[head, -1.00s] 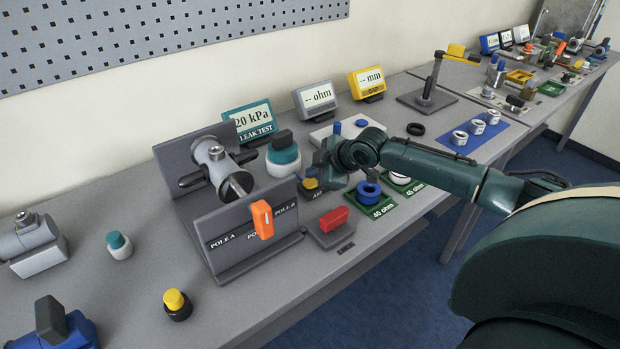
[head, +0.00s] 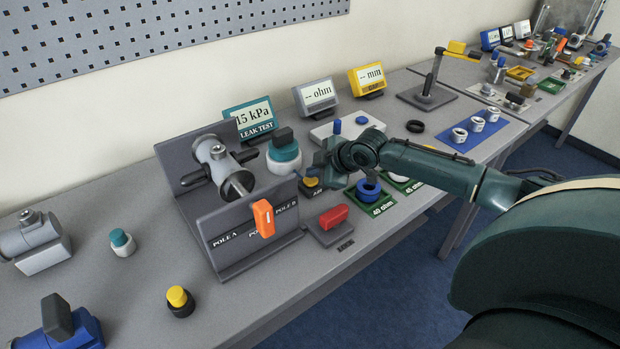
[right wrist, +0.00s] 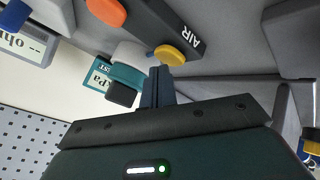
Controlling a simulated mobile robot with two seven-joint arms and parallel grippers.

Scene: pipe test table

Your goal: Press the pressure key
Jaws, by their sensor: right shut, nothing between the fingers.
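The pressure key is a yellow button (head: 310,173) on a dark base labelled AIR, right of the grey fixture. In the right wrist view, the yellow button (right wrist: 174,55) sits just beyond my fingertips, near the AIR label. My right gripper (head: 326,165) is shut and empty, close beside the key; it also shows in the right wrist view (right wrist: 156,72). I cannot tell whether the fingertips touch the button. The leak test display (head: 253,118) behind reads 15 kPa. My left gripper is not in view.
The grey fixture (head: 250,238) with an orange handle (head: 263,218) stands left of the key. A red block (head: 334,216) is in front. A teal-capped white container (head: 284,156) is behind.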

